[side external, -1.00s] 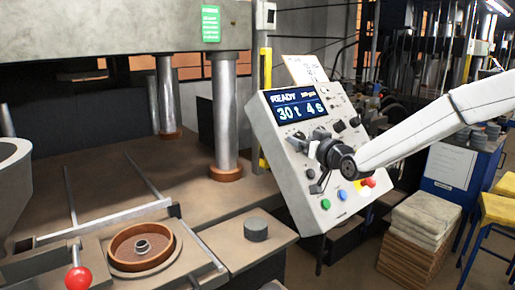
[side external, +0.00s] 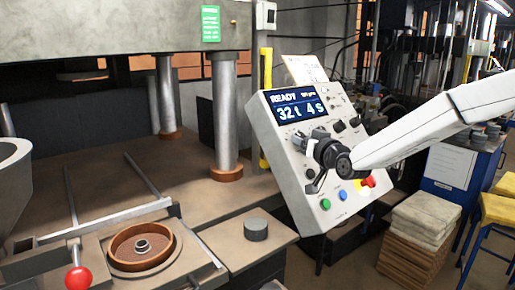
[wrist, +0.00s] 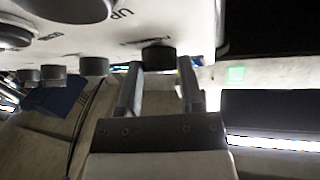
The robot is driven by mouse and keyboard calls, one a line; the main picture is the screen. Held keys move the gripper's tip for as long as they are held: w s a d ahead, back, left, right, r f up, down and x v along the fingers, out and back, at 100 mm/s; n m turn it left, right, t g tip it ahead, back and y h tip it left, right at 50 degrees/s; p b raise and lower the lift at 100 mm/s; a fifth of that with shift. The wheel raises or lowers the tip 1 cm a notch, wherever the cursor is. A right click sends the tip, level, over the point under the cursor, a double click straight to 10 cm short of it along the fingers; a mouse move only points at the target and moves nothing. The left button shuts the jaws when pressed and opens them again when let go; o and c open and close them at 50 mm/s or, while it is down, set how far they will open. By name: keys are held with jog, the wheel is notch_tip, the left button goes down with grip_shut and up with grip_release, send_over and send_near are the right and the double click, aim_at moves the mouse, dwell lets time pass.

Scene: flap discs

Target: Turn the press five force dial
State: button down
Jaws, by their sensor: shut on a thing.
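The press control panel (side external: 285,150) is a tilted pale box with a blue display (side external: 297,110) reading "READY", "32t" and "4s". My gripper (side external: 318,162) is at the middle of the panel face and hides the dial there in the side view. In the wrist view my gripper (wrist: 158,72) has its two fingers on either side of a small black dial (wrist: 158,56), shut on it. The lettering by this dial is too small to read, so I cannot confirm its label.
Several other black knobs (wrist: 93,66) line the panel beside the held one. Blue (side external: 342,195), green (side external: 325,204) and red (side external: 368,181) buttons lie low on the panel, close to my gripper. The press bed (side external: 100,170) is at left; stacked sheets (side external: 415,240) stand at right.

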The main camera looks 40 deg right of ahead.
jog(key=shift+w+a+r+m+g+h, duration=0.15)
jog(key=shift+m+g+h, duration=0.65)
jog(key=shift+m, duration=0.75)
jog(key=shift+s+a+m+g+h, duration=0.1)
jog(key=shift+m+g+h, duration=0.4)
jog(key=shift+m+h, duration=0.8)
jog(key=shift+m, duration=0.45)
jog(key=shift+c, duration=1.2)
grip_release()
jog(key=v, duration=0.7)
jog(key=shift+s+r, duration=0.15)
jog(key=shift+s, duration=0.2)
jog(key=shift+a+y, duration=0.1)
jog(key=shift+y, duration=0.2)
